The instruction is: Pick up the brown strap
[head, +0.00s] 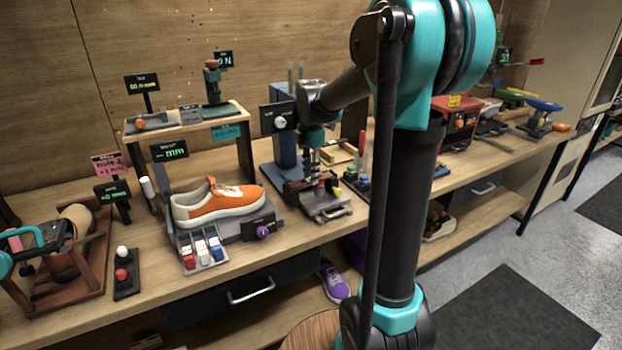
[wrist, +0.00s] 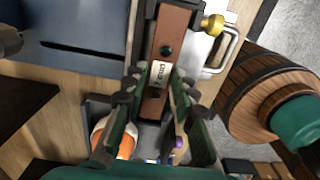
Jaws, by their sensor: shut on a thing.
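The brown strap (wrist: 174,38) is a long flat brown piece with a dark round hole and a small white label, in the upper middle of the wrist view. My gripper (wrist: 158,88) has its green-padded fingers on either side of the strap's near, labelled part and is shut on it. In the head view, my gripper (head: 312,160) points down over a small bench fixture (head: 327,205), where the strap is too small and covered to make out clearly. I cannot tell whether the strap is clear of the fixture.
An orange sneaker (head: 217,203) sits on a grey stand left of my gripper. A blue upright device (head: 284,150) stands close behind. A tool holder (head: 358,178) is close on the right. A brass knob (wrist: 212,25) and metal handle (wrist: 228,48) lie beside the strap.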

